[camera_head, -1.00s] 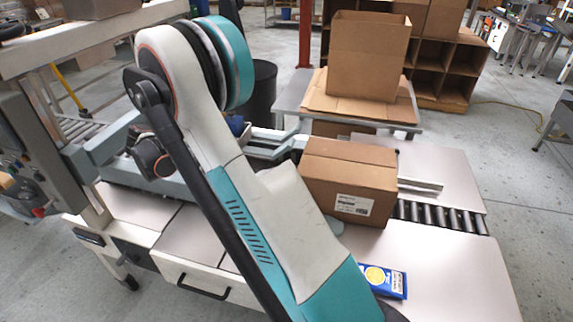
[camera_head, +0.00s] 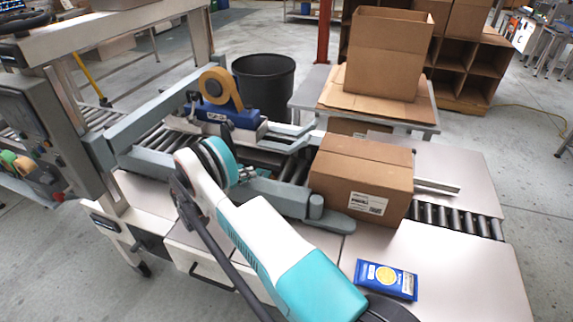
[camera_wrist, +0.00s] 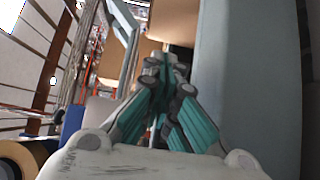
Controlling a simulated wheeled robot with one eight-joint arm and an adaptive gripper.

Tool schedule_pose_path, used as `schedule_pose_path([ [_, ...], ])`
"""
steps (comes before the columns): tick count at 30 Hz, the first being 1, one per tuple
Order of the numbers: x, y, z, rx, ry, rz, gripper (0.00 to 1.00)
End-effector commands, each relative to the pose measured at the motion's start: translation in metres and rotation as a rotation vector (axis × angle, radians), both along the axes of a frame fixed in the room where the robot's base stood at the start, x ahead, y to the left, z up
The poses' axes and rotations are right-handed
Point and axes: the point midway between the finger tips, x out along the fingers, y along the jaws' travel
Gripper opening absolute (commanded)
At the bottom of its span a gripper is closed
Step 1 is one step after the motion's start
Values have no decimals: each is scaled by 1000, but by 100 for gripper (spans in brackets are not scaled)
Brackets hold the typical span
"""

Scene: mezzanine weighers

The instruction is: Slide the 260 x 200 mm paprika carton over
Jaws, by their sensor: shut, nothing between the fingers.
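The brown closed carton (camera_head: 345,188), with a white label on its front, sits upright at the right end of the sealer's roller bed. A grey side guide (camera_head: 283,200) runs up to its left. In the head view my gripper is mostly hidden behind my arm, left of the carton. In the wrist view my gripper (camera_wrist: 161,66) has its teal fingers together with nothing between them. A brown cardboard surface (camera_wrist: 174,22) lies beyond the fingertips; I cannot tell whether it is the carton. No contact with the carton shows.
The tape head (camera_head: 222,95) stands over the rollers at left. A blue packet (camera_head: 386,279) lies on the front plate (camera_head: 460,265). An open box (camera_head: 388,60) stands on a table behind. Black rollers (camera_head: 455,217) continue right of the carton. A black bin (camera_head: 264,85) is behind.

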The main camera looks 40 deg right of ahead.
Motion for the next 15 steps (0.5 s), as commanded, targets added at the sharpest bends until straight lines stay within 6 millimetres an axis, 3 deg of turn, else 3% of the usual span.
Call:
schedule_pose_path([
  [5,-7,-23,-2,0,0,-3,0],
  [15,-26,-88,-2,1,0,-3,0],
])
